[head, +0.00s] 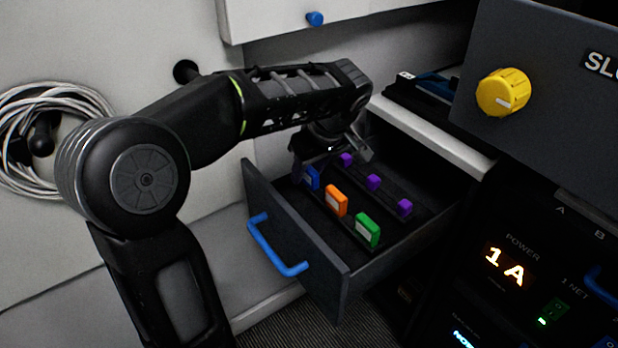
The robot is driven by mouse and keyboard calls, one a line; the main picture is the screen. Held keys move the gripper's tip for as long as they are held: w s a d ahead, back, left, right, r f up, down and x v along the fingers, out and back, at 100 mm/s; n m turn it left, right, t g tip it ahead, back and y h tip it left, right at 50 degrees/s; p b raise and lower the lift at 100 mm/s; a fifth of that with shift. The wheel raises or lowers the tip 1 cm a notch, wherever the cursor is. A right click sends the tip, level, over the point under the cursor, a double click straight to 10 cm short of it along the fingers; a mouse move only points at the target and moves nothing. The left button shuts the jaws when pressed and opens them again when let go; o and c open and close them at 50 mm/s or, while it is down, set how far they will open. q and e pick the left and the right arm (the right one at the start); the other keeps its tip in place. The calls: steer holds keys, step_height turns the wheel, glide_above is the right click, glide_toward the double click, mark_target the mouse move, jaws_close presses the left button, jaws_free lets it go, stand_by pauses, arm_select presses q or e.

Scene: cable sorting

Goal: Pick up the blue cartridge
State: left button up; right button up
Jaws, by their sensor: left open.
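The blue cartridge (312,178) stands in the open drawer (292,228), at the left end of a row with an orange cartridge (336,201) and a green cartridge (367,229). My left gripper (325,166) is open over the drawer, right at the blue cartridge's upper end. Its fingers partly hide the cartridge, and I cannot tell whether they touch it. My right gripper is not in view.
Three purple pieces (374,182) stand in a row behind the cartridges. The drawer has a blue handle (277,245). A panel with a yellow knob (503,92) is at right. A coiled cable (50,99) hangs at left.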

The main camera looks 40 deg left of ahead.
arm_select(q)
steer(key=shift+c, duration=0.3)
jaws_close()
stand_by(0.4)
